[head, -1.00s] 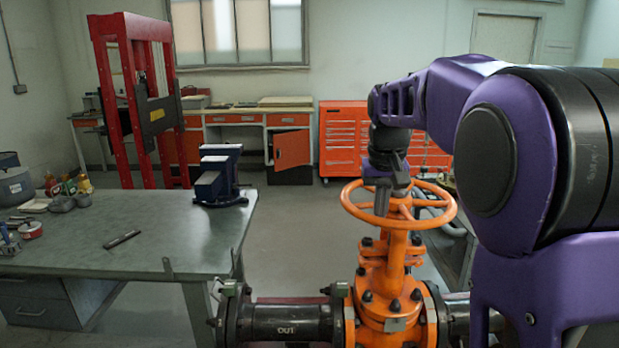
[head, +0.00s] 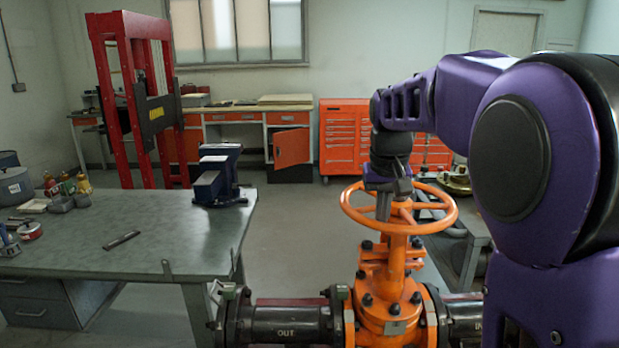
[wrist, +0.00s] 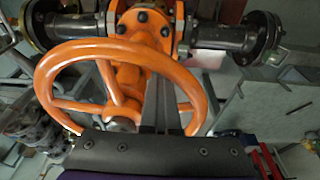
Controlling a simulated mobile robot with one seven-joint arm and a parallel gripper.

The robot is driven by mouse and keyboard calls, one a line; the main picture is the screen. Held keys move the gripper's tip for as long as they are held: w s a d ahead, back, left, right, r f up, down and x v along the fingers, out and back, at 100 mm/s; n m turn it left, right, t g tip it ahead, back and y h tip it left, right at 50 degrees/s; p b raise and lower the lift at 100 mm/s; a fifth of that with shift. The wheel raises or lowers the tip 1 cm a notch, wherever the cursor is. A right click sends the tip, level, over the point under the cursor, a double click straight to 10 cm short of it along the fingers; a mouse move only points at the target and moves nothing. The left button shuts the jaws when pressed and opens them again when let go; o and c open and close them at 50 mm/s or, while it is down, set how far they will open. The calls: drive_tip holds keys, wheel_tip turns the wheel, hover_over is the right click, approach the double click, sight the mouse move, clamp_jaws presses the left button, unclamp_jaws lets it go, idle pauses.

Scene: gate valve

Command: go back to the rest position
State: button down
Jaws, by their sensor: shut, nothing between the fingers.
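The orange gate valve (head: 388,285) stands in the pipe line, with its round orange handwheel (head: 447,218) on top. In the wrist view, the handwheel (wrist: 52,75) fills the left half of the picture. My gripper (head: 383,215) points down at the handwheel in the head view, in front of its far rim and left of the hub. In the wrist view, my gripper's dark fingers (wrist: 160,85) lie side by side, shut and empty, across the right part of the wheel opening. I cannot tell whether the fingertips reach below the rim or touch it.
A grey workbench (head: 165,255) with a blue vise (head: 216,180) stands at the left. A black flanged pipe (head: 285,322) runs beside the valve. Another table (head: 478,232) with metal parts is at the right. Open floor (head: 290,225) lies between the bench and the valve.

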drive_tip(key=s+a+r+p, duration=0.2)
drive_tip(key=s+a+r, duration=0.3)
drive_tip(key=r, duration=0.2)
drive_tip(key=d+b+x, duration=0.1)
drive_tip(key=b+x, duration=0.3)
drive_tip(key=x, duration=0.3)
drive_tip(key=shift+w+d+f+g, duration=0.2)
drive_tip(key=shift+w+f+g, duration=0.05)
drive_tip(key=shift+f+g, duration=0.15)
drive_tip(key=shift+s+r+b, duration=0.1)
drive_tip(key=shift+b, duration=0.2)
